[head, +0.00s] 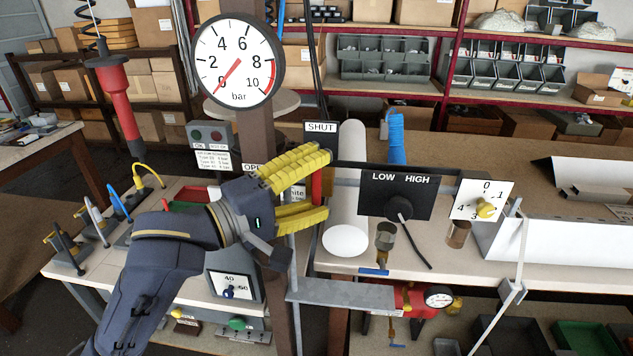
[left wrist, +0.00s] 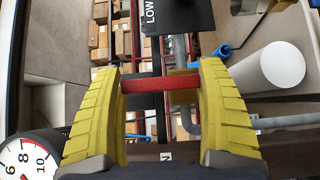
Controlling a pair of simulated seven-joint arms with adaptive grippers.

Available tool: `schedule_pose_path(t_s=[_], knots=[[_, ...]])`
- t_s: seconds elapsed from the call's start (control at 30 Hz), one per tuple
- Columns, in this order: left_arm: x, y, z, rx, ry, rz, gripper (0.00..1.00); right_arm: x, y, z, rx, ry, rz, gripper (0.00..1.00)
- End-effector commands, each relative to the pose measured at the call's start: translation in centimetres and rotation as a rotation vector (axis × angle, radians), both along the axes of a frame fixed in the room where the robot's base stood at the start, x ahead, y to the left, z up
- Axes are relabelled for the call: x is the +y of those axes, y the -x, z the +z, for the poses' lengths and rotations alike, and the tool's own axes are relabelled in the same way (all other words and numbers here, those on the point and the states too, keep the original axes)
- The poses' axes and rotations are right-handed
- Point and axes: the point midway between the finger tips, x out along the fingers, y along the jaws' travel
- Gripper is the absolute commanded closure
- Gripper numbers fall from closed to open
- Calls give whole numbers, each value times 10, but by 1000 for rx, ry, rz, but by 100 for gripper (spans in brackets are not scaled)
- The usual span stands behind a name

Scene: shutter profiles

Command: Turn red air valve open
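The red valve handle (head: 317,186) shows as a short upright red bar below the SHUT sign (head: 320,127). The OPEN sign (head: 253,167) is to its left, partly hidden by my gripper. My left gripper (head: 328,186) has its yellow fingers spread wide, one above and one below the handle. In the left wrist view the red handle (left wrist: 160,84) spans the gap between the fingers (left wrist: 160,95); I cannot tell whether its ends touch them. The pressure gauge (head: 237,60) has its red needle at 0. My right gripper is not in view.
A brown post (head: 258,130) stands behind my left arm. A white cylinder (head: 346,190) and a black LOW/HIGH panel (head: 396,195) are close to the right of the fingers. A red hanging tool (head: 120,105) and upright cable plugs (head: 95,215) are at the left.

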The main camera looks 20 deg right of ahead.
Motion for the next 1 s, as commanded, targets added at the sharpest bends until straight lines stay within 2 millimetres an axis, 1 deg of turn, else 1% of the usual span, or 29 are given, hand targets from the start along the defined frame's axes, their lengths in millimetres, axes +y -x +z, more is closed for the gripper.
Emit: schedule_pose_path(t_s=[0.03,0.07,0.4,0.47,0.87,1.0], knots=[[0,0,0,0,0,0,33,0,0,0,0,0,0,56],[0,0,0,0,0,0,36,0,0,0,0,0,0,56],[0,0,0,0,0,1,76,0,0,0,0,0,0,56],[0,0,0,0,0,1,82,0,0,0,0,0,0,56],[-1,0,0,1,3,0,85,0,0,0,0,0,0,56],[-8,1,0,14,26,-17,86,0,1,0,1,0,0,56]])
